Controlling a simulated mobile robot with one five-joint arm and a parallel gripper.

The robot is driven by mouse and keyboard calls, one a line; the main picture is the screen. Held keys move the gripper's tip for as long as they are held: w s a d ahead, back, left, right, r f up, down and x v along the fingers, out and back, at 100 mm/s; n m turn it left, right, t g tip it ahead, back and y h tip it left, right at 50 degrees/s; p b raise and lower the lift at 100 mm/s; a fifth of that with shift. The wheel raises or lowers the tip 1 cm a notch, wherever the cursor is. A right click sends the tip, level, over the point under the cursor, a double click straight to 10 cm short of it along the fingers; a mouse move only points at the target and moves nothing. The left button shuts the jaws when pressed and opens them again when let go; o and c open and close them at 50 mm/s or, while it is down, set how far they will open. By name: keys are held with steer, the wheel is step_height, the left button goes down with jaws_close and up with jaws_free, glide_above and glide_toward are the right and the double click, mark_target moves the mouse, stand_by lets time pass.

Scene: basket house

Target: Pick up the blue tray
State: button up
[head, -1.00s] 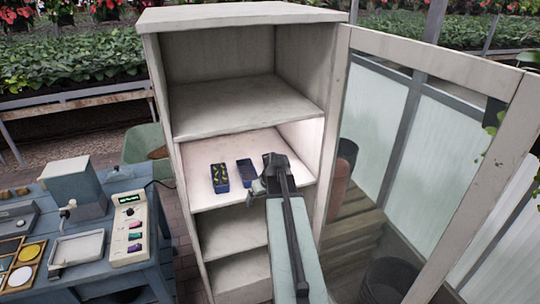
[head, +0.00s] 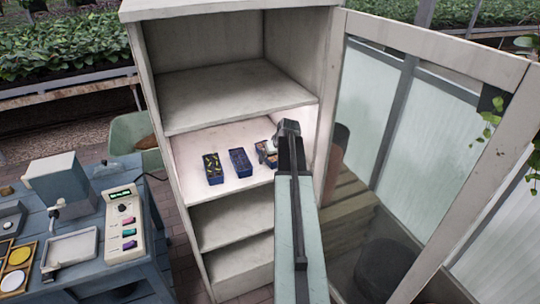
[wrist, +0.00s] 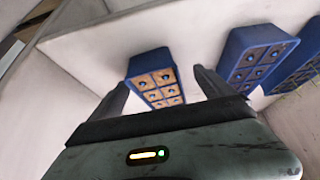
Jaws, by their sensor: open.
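Three small blue trays stand in a row on the lit middle shelf of an open cabinet.
The shelf (head: 185,148) is bounded by the cabinet's side walls and the shelf above (head: 225,92). The glazed door (head: 400,110) stands open at the right. A blue bench (head: 85,255) with instruments stands at the left.

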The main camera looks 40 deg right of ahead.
steer(key=w, duration=0.1)
steer(key=w+d, duration=0.1)
steer(key=w, duration=0.1)
steer(key=w+d, duration=0.1)
steer(key=w, duration=0.1)
steer(key=shift+f+b, duration=0.7)
steer(key=shift+f, duration=0.05)
steer(key=shift+r, duration=0.2)
steer(key=c, duration=1.6)
steer(key=shift+c, duration=0.2)
steer(key=shift+r+p, duration=0.2)
steer(key=shift+p, duration=0.15)
